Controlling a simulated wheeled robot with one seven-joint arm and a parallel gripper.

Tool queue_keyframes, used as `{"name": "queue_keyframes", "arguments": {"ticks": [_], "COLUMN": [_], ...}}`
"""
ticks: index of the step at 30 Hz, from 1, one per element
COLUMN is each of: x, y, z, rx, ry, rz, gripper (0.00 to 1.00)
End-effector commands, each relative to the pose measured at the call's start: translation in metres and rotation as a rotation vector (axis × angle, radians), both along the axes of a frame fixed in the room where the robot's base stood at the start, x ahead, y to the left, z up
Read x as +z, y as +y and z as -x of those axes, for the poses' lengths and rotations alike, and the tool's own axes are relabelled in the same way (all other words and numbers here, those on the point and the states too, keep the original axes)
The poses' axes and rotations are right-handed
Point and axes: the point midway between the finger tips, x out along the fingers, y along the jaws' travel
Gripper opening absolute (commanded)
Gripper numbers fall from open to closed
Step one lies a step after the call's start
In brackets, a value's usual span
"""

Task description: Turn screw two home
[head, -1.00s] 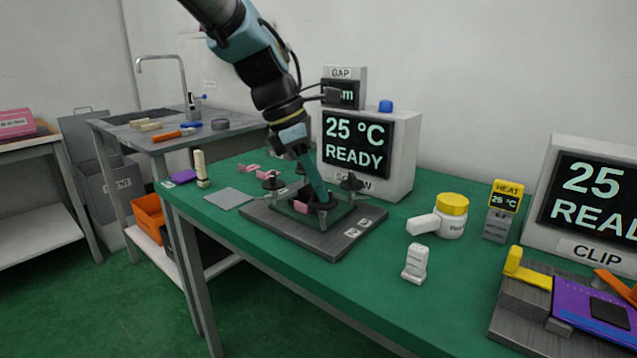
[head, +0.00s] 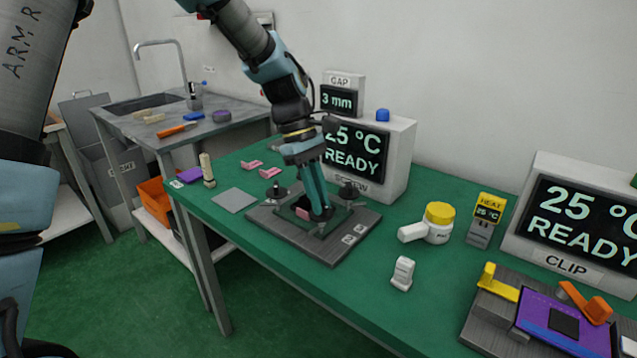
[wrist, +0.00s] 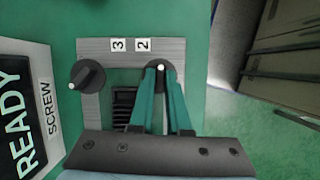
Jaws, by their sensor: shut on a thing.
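The screw fixture is a dark grey plate (head: 335,250) with black-knobbed screws at its corners and small labels 2 and 3. Screw two (wrist: 152,68), the black knob beside the label 2 (wrist: 143,45), is at the plate's front corner in the head view. My gripper (wrist: 161,72) is shut on this knob from above. In the head view my gripper (head: 321,212) points down, its teal fingers largely hiding the knob. Screw three (wrist: 88,74) stands free beside the label 3 (wrist: 118,45); it also shows in the head view (head: 349,191).
Behind the plate stands the SCREW display (head: 356,153), reading 25 °C READY; the GAP box (head: 340,99) reads 3 mm. Another black knob (head: 276,191) is at the left. A white jar (head: 438,222) and the CLIP fixture (head: 500,320) lie to the right.

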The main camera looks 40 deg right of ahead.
Motion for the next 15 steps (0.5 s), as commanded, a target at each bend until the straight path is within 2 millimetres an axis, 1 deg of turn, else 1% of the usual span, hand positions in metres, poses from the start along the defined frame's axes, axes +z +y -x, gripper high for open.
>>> {"name": "queue_keyframes", "arguments": {"ticks": [1, 15], "x": [0.0052, 0.0033], "y": [-0.0010, -0.0039], "z": [0.0009, 0.0018], "rx": [-0.047, -0.494], "ry": [0.002, 0.002], "rz": [-0.002, -0.001], "gripper": [0.00, 0.00]}}
